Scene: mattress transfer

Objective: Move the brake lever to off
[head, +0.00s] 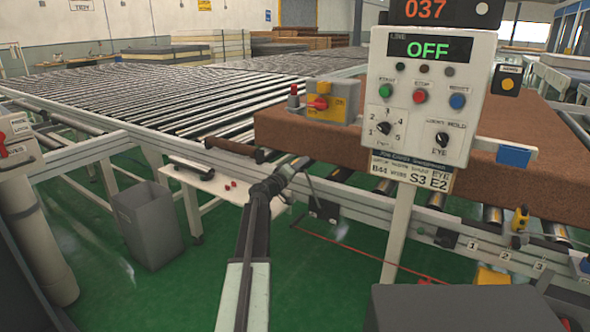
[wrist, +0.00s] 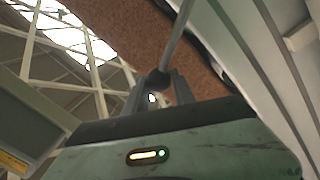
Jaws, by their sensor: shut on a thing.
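The brake lever shows in the wrist view as a thin grey rod (wrist: 177,38) that runs up and to the right from a dark knob. My gripper (wrist: 152,92) is shut on the lever at its knob end, with a finger on each side. In the head view my gripper (head: 297,168) is at the end of my outstretched arm, beside the front rail of the roller conveyor. The lever (head: 313,188) is thin there and slants down to a small dark box on the rail. Any on or off marking at the lever is too small to read.
A control panel (head: 429,95) reading OFF stands on a post right of my arm. A brown mattress (head: 545,135) lies on the conveyor behind it. A grey bin (head: 147,225) and a small white table (head: 215,184) stand left. Green floor is open between.

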